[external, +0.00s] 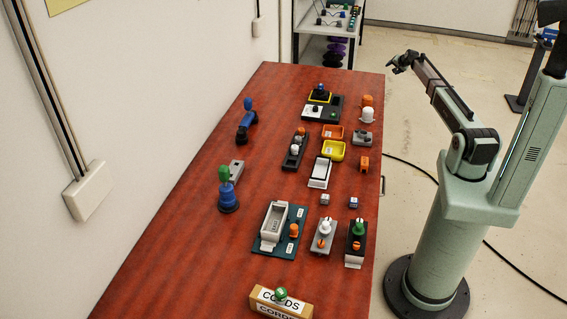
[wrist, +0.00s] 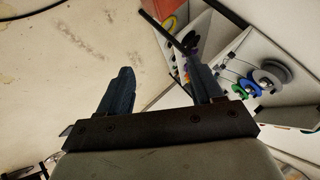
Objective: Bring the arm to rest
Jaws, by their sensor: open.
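My gripper (external: 402,63) is raised in the air to the right of the table's far end, clear of everything on it. In the wrist view my gripper (wrist: 163,88) shows two dark fingers spread apart with nothing between them. Beyond the fingers are bare floor and part of a shelf unit. My arm is bent, with its forearm reaching up and to the left from my column.
The red-brown table (external: 160,260) holds several small devices, yellow and orange trays, and a cords box (external: 280,303). A shelf unit (external: 327,40) stands behind the table and shows in the wrist view (wrist: 215,50). A black cable (external: 410,168) lies on the floor.

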